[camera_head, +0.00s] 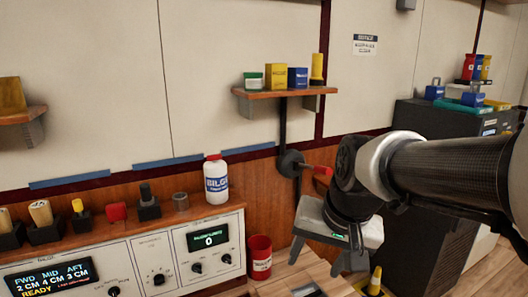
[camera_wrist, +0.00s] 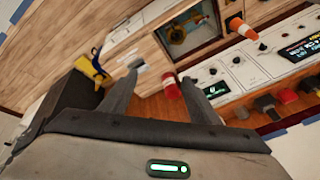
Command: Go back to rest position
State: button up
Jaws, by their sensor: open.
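My gripper (camera_head: 318,260) hangs at the right of the head view, below my dark arm, with its fingers pointing down. It is in the air to the right of the control panel (camera_head: 150,262). In the wrist view my gripper (camera_wrist: 160,84) has its two grey fingers spread apart, with nothing held between them. A red can (camera_wrist: 172,88) shows beyond the gap between the fingers, and I see no contact with it. The same red can (camera_head: 259,257) stands beside the panel's right end in the head view.
A white bilge bottle (camera_head: 216,182) stands on the panel's ledge. A wall shelf (camera_head: 285,91) holds boxes and a yellow cylinder. A red-handled valve (camera_head: 318,169) is just left of my arm. A dark cabinet (camera_head: 425,125) stands at right.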

jog(key=s+d+r+n+t+h+p, duration=0.1)
jog(key=s+d+r+n+p, duration=0.2)
jog(key=s, duration=0.7)
notch_tip(320, 180, up, 22)
jog(key=d+p, duration=0.1)
jog(key=p, duration=2)
jog(key=shift+r, duration=0.25)
jog(key=shift+d, duration=0.1)
